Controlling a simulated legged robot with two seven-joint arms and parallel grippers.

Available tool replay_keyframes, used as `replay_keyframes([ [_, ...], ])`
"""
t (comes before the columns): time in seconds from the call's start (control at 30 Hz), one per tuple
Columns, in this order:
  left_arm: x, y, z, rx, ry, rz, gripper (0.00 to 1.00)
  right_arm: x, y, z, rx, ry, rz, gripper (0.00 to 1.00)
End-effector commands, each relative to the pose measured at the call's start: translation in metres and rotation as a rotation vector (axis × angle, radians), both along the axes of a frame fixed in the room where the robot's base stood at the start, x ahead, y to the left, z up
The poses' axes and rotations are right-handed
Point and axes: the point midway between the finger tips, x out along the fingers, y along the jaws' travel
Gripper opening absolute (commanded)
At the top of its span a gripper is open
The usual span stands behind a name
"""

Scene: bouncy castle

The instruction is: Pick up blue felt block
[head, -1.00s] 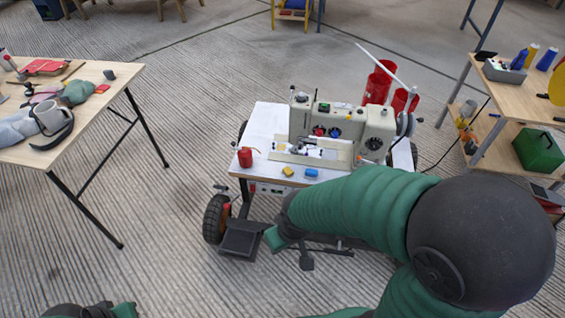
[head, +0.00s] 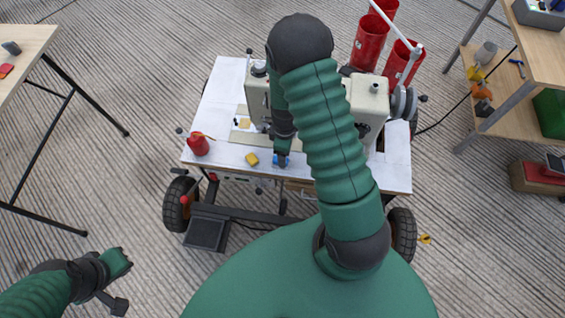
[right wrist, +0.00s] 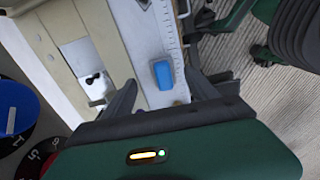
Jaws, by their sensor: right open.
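The blue felt block (head: 276,161) lies on the white top of the sewing table near its front edge, partly hidden by my right gripper (head: 282,160) in the head view. In the right wrist view the blue felt block (right wrist: 163,75) lies flat between the spread fingers of my right gripper (right wrist: 160,80), with a gap on both sides. My right gripper is open and holds nothing.
A yellow block (head: 252,159) lies just left of the blue one, and a red container (head: 198,146) stands farther left. The sewing machine (head: 363,97) stands behind, partly hidden by my right arm. Red bins (head: 369,43) are at the back. A wooden shelf (head: 500,105) stands right.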

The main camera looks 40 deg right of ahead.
Motion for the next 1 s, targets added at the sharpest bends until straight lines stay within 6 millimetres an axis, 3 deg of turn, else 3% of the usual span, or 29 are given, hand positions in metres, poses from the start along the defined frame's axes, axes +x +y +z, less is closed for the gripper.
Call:
replay_keyframes([
  [0.23, 0.0, 0.001, -0.013, 0.0, 0.0, 0.003, 0.0, 0.001, 0.001, -0.029, 0.002, 0.0, 0.001, 0.67],
  [0.43, -0.001, 0.002, -0.032, 0.001, 0.001, 0.002, 0.0, 0.003, -0.004, -0.07, 0.013, 0.003, 0.0, 0.67],
  [0.67, 0.0, 0.001, -0.03, 0.0, 0.0, 0.001, 0.0, 0.003, -0.004, -0.072, 0.01, 0.003, 0.0, 0.67],
  [1.0, 0.0, 0.001, -0.03, 0.001, 0.0, 0.002, 0.0, 0.003, -0.003, -0.071, 0.01, 0.001, 0.0, 0.23],
])
